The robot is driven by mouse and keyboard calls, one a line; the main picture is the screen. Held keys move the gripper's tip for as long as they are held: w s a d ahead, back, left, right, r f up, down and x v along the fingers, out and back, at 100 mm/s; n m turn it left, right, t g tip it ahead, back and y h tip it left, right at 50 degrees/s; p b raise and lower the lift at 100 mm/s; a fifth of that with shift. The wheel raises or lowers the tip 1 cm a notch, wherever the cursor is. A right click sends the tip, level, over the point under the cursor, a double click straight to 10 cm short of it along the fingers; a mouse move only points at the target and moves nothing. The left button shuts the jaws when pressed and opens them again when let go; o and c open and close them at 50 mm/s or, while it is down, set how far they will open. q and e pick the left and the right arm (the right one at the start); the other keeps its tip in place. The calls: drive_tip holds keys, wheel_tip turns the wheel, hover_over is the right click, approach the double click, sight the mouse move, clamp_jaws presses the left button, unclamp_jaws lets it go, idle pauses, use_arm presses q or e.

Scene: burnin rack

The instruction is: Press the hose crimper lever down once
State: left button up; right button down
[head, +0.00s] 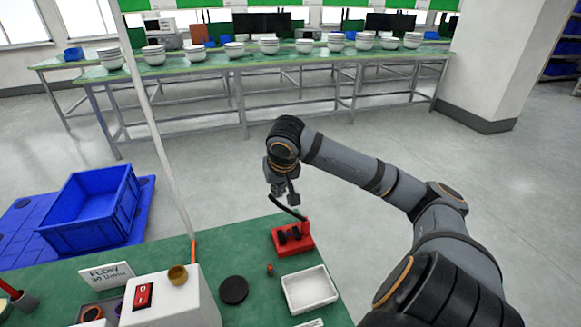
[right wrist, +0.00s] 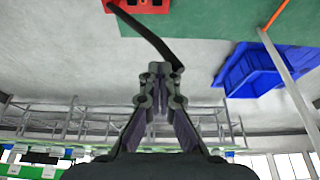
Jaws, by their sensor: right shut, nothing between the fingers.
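The hose crimper (head: 291,238) has a red base with black parts and stands near the far edge of the green table. Its black lever (head: 287,208) slants up and to the left, so it is raised. My right gripper (head: 284,198) is shut and empty, at the lever's free end. In the right wrist view the lever (right wrist: 148,32) reaches from the red base (right wrist: 150,5) to beside my shut fingertips (right wrist: 160,72). I cannot tell whether they touch it. My left gripper is not in view.
A white tray (head: 309,290), a black disc (head: 234,290) and a white box with a red switch (head: 170,303) are on the green table (head: 250,248). A pale pole (head: 165,150) rises at the table's left. A blue crate (head: 92,210) stands beyond the table. Air around the lever looks free.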

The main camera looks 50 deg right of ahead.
sight(276, 200)
drive_tip(key=shift+f, duration=0.1)
idle(0.5)
drive_tip(key=shift+f+b, duration=0.55)
drive_tip(key=shift+f, duration=0.85)
drive_tip(key=shift+w+a+f+p, duration=0.2)
drive_tip(key=shift+a+p, duration=0.1)
drive_tip(key=shift+p, duration=0.1)
drive_tip(key=shift+w+a+f+p, duration=0.25)
drive_tip(key=shift+a+f+p, duration=0.3)
drive_tip(key=shift+f, duration=0.2)
